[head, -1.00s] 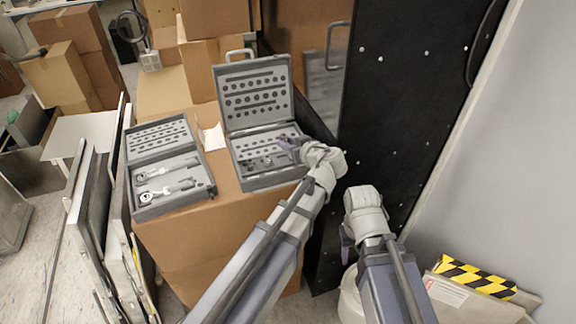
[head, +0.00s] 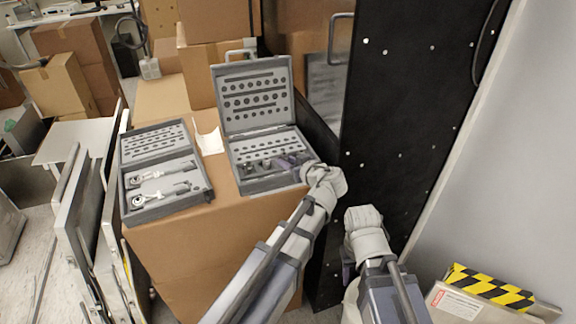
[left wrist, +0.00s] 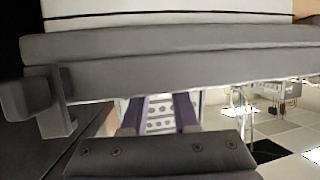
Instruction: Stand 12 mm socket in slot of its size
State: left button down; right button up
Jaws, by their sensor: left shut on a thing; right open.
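The open grey socket case (head: 262,128) stands on a cardboard box. Its upright lid and tilted inner panel have rows of round dark slots; size marks are too small to read. My left gripper (head: 288,162) is low over the front right of this case. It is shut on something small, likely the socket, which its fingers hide. In the left wrist view its purple fingers (left wrist: 160,115) lie before a pale panel with dark holes. My right gripper (head: 348,268) hangs at the lower right, away from the cases and open; its fingertips are mostly hidden by my arm.
A second open case (head: 205,190) with ratchet tools (head: 160,197) lies to the left on the same cardboard box (head: 215,240). A black perforated panel (head: 410,110) stands close on the right. Flat panels (head: 90,215) lean at the left.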

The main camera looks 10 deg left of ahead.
pick_arm(q)
jog(key=shift+s+f, duration=0.1)
jog(key=shift+f, duration=0.15)
